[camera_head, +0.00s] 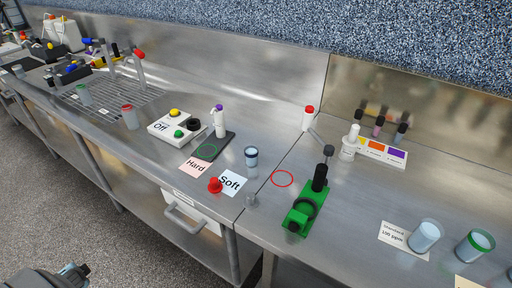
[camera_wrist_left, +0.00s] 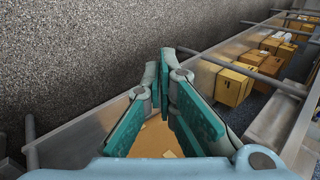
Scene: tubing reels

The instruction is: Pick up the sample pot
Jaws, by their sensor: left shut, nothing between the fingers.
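No pot carries a sample label that I can read. A clear pot with a dark blue rim (camera_head: 251,157) stands upright on the steel bench, behind the "Soft" card and left of a red ring mark; it may be the sample pot. A red-rimmed pot (camera_head: 130,117) and a green-rimmed pot (camera_head: 84,94) stand farther left. My left gripper (camera_wrist_left: 166,72) is shut and empty, with teal finger pads, pointing down by the bench's lower frame. Part of it shows at the head view's bottom left (camera_head: 74,272), well away from the pots. My right gripper is not in view.
A green clamp-like device (camera_head: 307,208), a red-topped post (camera_head: 308,118), a white control box (camera_head: 176,127) and a red knob (camera_head: 215,185) stand near the blue-rimmed pot. Standard pots (camera_head: 425,237) sit at right. Cardboard boxes (camera_wrist_left: 232,86) lie below among metal rails.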

